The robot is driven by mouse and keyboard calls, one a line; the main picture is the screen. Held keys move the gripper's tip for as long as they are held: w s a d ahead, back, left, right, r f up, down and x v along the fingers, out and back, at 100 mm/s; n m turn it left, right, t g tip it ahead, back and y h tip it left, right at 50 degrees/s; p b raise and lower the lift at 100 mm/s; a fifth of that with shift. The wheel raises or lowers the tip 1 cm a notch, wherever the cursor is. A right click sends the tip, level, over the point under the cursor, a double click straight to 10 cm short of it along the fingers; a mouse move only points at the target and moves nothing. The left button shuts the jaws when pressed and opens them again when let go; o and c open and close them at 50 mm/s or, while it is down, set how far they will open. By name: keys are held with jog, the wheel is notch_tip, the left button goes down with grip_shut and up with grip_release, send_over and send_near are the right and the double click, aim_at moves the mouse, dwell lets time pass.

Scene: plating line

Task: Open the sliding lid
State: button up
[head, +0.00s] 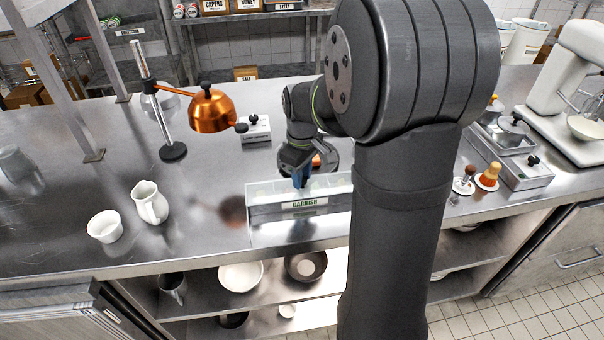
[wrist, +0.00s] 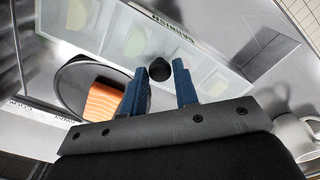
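The garnish box (head: 262,211) is a long clear-topped container with a GARNISH label, on the steel counter in front of my arm. In the wrist view its translucent lid (wrist: 209,75) lies over pale compartments. A round black knob (wrist: 159,69) shows between my fingers, with a gap visible on either side. My gripper (head: 300,182) has blue fingers and is at the box's top. In the wrist view my gripper (wrist: 161,75) is open, fingers apart around the knob. Whether the fingertips are level with the knob is hard to tell. My arm hides the box's right end in the head view.
A dark plate (wrist: 68,83) with an orange salmon piece (wrist: 103,101) is beside the box. A copper heat lamp (head: 212,110) stands behind left. A white pitcher (head: 150,203) and white bowl (head: 105,227) are at left.

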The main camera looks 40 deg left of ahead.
grip_shut()
jog(key=s+d, duration=0.5)
jog(key=o, duration=0.5)
grip_release()
jog(key=shift+r, duration=0.15)
notch_tip(320, 180, up, 17)
dwell(0.5)
